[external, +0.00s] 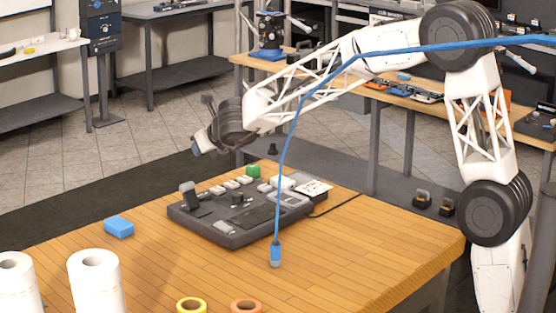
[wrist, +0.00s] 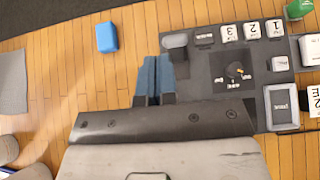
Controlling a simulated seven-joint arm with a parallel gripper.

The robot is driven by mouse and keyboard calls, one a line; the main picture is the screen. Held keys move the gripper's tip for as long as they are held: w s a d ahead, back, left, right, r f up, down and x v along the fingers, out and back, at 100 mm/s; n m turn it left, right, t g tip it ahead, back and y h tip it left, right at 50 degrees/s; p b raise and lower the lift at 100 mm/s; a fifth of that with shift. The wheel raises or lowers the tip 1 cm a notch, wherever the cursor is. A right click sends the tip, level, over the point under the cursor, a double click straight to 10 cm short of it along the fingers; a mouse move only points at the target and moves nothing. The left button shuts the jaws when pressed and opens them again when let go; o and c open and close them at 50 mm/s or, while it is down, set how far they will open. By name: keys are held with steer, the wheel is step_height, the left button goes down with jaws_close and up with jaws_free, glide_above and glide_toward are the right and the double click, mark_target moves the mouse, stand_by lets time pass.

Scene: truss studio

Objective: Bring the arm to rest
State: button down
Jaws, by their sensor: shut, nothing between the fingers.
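My gripper (external: 197,148) is in the air above the far-left part of the wooden table, behind and above the dark control panel. In the wrist view its two blue-grey fingers (wrist: 153,77) are side by side and shut, with nothing between them. In that view the fingertips appear beside the left end of the control panel (wrist: 203,80). The arm is bent, with its forearm reaching left and down. In the external view the panel (external: 240,238) lies flat on the table.
A blue block (external: 118,227) lies left of the panel. A green block (external: 253,171) is at its far edge. White rolls (external: 97,285) and yellow (external: 191,305) and orange (external: 246,306) tape rolls stand in front. A blue cable (external: 284,150) hangs across the view. The front-right tabletop is bare.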

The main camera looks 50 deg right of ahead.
stand_by(0.4)
steer(key=s+r+n+g+y, duration=0.1)
steer(key=s+r+n+y, duration=0.25)
steer(key=s+n, duration=0.85)
steer(key=s+r+n+g+y, duration=0.15)
steer(key=s+r+n, duration=0.45)
steer(key=s, duration=1)
steer(key=s+d+f+n+g+h, duration=0.1)
steer(key=s+d+f+n+g, duration=0.1)
steer(key=s+n, duration=0.4)
steer(key=s+d+f+n+g+h, duration=0.1)
steer(key=s+d+f+n, duration=0.3)
steer(key=s, duration=1.2)
steer(key=s+d+f+n+g+h, duration=0.2)
steer(key=s+f+n, duration=0.4)
steer(key=s, duration=0.5)
steer(key=shift+s+d+f+n+g+h, duration=0.3)
steer(key=shift+d+n+h, duration=0.3)
steer(key=shift+n, duration=0.3)
